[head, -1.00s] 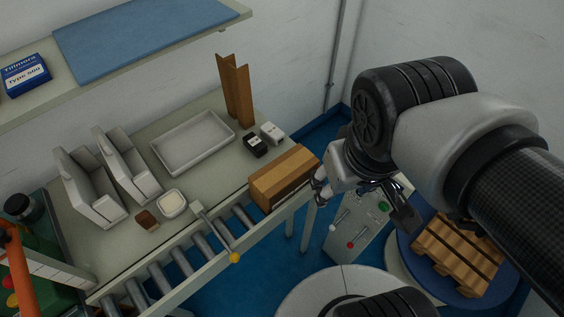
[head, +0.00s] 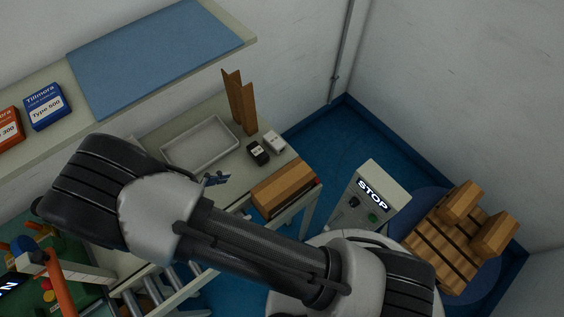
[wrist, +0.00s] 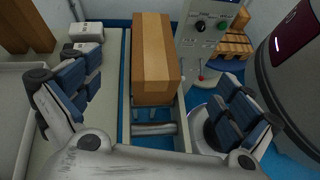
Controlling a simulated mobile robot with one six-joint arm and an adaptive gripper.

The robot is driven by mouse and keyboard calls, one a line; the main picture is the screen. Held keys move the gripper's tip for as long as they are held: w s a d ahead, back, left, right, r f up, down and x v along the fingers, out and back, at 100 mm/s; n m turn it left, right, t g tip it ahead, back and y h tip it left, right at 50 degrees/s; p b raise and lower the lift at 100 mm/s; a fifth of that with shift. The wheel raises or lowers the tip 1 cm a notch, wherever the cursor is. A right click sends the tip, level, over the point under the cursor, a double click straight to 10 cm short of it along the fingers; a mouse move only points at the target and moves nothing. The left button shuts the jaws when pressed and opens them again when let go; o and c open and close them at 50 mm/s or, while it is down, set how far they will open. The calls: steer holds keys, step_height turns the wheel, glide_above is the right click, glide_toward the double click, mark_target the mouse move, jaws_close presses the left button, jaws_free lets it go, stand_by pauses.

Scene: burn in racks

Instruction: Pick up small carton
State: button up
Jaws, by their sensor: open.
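A brown carton (head: 283,190) sits at the right end of the bench's roller conveyor.
A white tray (head: 200,145), a black box (head: 257,153), a white box (head: 274,140) and a brown angled piece (head: 241,105) stand behind the carton. A STOP pedestal (head: 372,196) stands to the right. Two cartons rest on a pallet (head: 437,258).

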step_height(320, 180, down, 3)
steer(key=s+n+t, duration=0.2)
glide_toward(282, 185)
steer(key=shift+n, duration=0.4)
steer(key=x, duration=0.4)
steer(key=shift+a+f, duration=0.1)
steer(key=shift+f, duration=0.2)
steer(key=x, duration=0.5)
steer(key=shift+w+r, duration=0.2)
steer(key=shift+c, duration=0.3)
steer(key=shift+s, duration=0.1)
steer(key=c, duration=2.1)
